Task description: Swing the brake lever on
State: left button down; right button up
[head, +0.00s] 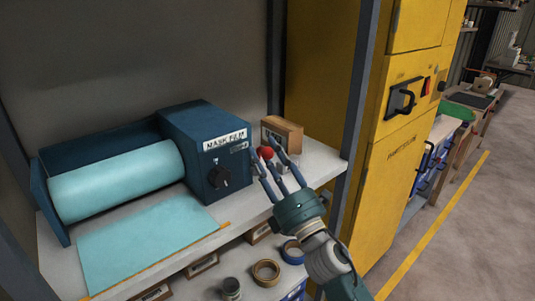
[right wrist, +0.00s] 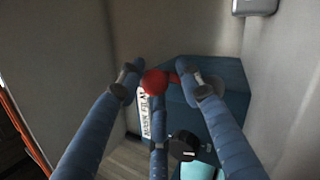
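The blue mask film dispenser (head: 190,140) stands on a shelf, with a pale teal roll (head: 118,180) and a black knob (head: 219,177) on its front. The brake lever shows as a red ball (head: 266,153) at the dispenser's right side. In the right wrist view the red ball (right wrist: 155,82) has a short red stem beside a grey disc (right wrist: 212,87). My right gripper (head: 262,150) has its fingers spread around the ball. In the right wrist view the gripper (right wrist: 162,78) shows gaps beside the ball; firm contact cannot be told. My left gripper is not in view.
A brown wooden box (head: 282,134) stands close behind the fingers. A teal sheet (head: 150,240) lies on the shelf in front. Tape rolls (head: 266,272) and a small can (head: 231,288) are on the lower shelf. A yellow cabinet (head: 400,150) stands right, past a grey post (head: 353,130).

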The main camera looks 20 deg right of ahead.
jog(key=shift+r, duration=0.2)
jog(key=shift+s+d+f, duration=0.1)
jog(key=v, duration=1.2)
